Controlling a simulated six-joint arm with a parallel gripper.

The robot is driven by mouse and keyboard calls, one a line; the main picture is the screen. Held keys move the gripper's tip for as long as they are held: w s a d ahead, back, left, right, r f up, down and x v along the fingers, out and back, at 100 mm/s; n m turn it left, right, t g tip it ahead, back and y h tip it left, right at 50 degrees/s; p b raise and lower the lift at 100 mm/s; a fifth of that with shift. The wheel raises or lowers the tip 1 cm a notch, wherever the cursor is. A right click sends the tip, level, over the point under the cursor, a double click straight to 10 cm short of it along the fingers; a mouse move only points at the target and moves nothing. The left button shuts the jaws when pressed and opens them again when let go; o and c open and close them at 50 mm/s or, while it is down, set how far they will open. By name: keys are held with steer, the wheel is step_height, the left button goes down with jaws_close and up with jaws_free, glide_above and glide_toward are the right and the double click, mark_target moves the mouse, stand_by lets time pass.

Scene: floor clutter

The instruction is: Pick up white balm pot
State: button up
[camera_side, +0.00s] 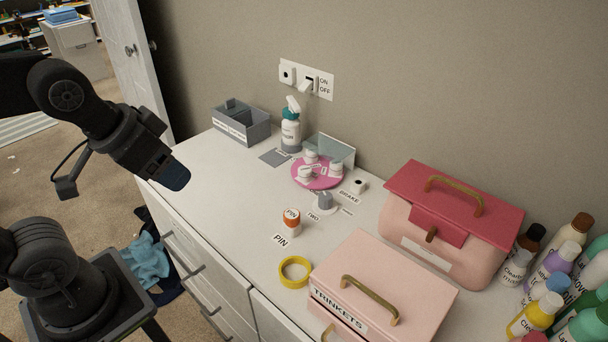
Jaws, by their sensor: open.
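Small white pots (305,174) stand on a round pink tray (318,184) in the middle of the white dresser top. Their labels are too small to read, so I cannot tell which one is the balm pot. My gripper (178,180) is at the left, above the dresser's front left edge, well apart from the tray and to the left of it. It is open and nothing shows in it. Its fingers are mostly hidden by its dark body.
A clear panel (330,149) stands behind the tray, with a spray bottle (291,133) and grey box (241,126) left of it. An orange pin bottle (292,221), yellow ring (295,271), pink trinket box (384,283), red-lidded case (453,226) and several bottles (541,303) stand nearer or right.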

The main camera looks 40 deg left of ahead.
steer(key=shift+o, duration=0.5)
steer(key=n+g+y, duration=0.1)
steer(key=n, duration=0.2)
glide_above(305, 169)
steer(key=s+d, duration=0.1)
steer(key=s, duration=0.4)
step_height(305, 169, down, 14)
steer(key=x, duration=0.8)
steer(key=shift+w+f, duration=0.1)
steer(key=shift+f, duration=0.25)
steer(key=shift+s+x, duration=0.1)
steer(key=shift+x, duration=1.3)
steer(key=shift+s+x, duration=0.15)
steer(key=shift+x, duration=1.2)
steer(key=shift+f, duration=0.1)
steer(key=shift+c, duration=0.5)
